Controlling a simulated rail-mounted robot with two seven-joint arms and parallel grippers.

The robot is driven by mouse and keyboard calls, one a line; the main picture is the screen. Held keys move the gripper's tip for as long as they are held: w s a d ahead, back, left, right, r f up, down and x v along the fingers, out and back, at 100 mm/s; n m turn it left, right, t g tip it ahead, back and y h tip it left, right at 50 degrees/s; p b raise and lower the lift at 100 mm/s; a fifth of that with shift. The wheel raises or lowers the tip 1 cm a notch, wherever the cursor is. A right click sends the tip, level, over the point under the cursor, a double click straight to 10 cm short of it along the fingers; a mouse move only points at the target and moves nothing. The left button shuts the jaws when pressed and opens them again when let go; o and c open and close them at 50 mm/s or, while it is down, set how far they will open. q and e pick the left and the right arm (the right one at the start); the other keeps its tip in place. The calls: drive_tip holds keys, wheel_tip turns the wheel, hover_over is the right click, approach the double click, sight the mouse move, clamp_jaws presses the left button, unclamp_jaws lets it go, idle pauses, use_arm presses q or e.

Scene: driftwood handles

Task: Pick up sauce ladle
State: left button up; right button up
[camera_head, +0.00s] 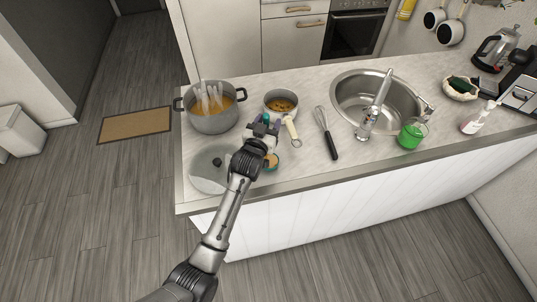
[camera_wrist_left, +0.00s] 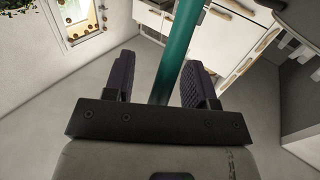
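A teal rod, which looks like the sauce ladle's handle (camera_wrist_left: 178,50), stands between the two fingers of my left gripper (camera_wrist_left: 160,82) in the left wrist view. Gaps show on both sides of it, so the fingers are open around it and apart from it. In the head view my left gripper (camera_head: 264,126) is over the counter, just in front of the small saucepan (camera_head: 281,101). A bit of teal (camera_head: 265,117) shows at its fingers. The ladle's bowl cannot be made out; my arm covers part of this area. My right gripper is out of view.
A large steaming pot (camera_head: 213,122) stands at the left, with a glass lid (camera_head: 208,178) in front. A small teal-rimmed dish (camera_head: 271,161) sits beside my wrist. A whisk (camera_head: 326,133), the sink (camera_head: 350,92) and a green container (camera_head: 411,134) are to the right.

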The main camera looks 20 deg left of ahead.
use_arm(q)
clamp_jaws()
idle(0.3)
